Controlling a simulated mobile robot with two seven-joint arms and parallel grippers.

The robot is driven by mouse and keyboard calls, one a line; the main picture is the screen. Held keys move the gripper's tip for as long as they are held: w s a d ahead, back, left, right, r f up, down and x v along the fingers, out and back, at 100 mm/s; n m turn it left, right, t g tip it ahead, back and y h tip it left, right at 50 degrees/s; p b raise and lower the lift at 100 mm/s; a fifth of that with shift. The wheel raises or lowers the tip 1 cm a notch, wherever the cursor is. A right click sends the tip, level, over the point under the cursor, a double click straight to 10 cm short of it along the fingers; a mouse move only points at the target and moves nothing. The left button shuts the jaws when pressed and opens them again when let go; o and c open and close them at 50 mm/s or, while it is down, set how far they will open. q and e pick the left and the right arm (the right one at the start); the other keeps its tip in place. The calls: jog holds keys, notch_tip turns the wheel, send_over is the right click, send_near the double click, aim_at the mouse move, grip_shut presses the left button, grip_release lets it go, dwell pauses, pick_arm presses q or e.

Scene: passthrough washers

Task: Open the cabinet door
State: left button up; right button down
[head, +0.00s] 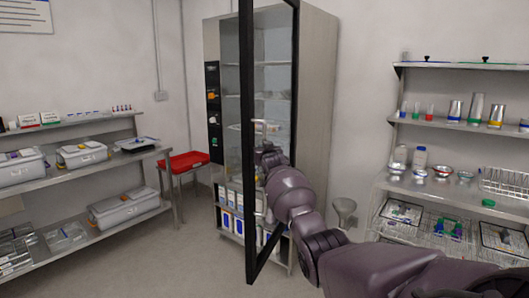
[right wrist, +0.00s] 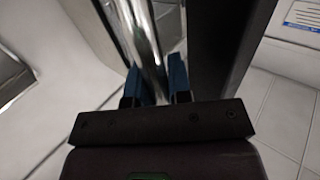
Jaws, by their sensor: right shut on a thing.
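The tall grey cabinet (head: 318,85) stands against the back wall in the head view. Its black-framed glass door (head: 247,70) stands swung out from the front, with a clear gap at the left that bares shelves of boxes. My right gripper (head: 267,154) is at the door about mid-height. In the right wrist view, its blue fingertips (right wrist: 157,88) are shut around the shiny metal handle bar (right wrist: 145,35), beside the dark door frame (right wrist: 218,50). My arm hides part of the door's lower right. My left gripper is not in view.
At the left, metal shelving (head: 150,158) holds bins and boxes; a red tray (head: 185,162) sits beside the cabinet. At the right, wall shelves (head: 440,126) hold bottles, bowls and baskets. The floor (head: 200,262) left of the door is clear.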

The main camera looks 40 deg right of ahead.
jog(key=c, duration=1.4)
grip_release()
jog(key=shift+w+a+f, duration=0.1)
jog(key=shift+a+f, duration=0.2)
jog(key=shift+f, duration=0.1)
jog(key=o, duration=0.3)
jog(key=shift+a+r, duration=0.2)
jog(key=shift+r, duration=0.1)
jog(key=shift+o, duration=0.2)
jog(key=v, duration=1)
jog(key=shift+s, duration=0.4)
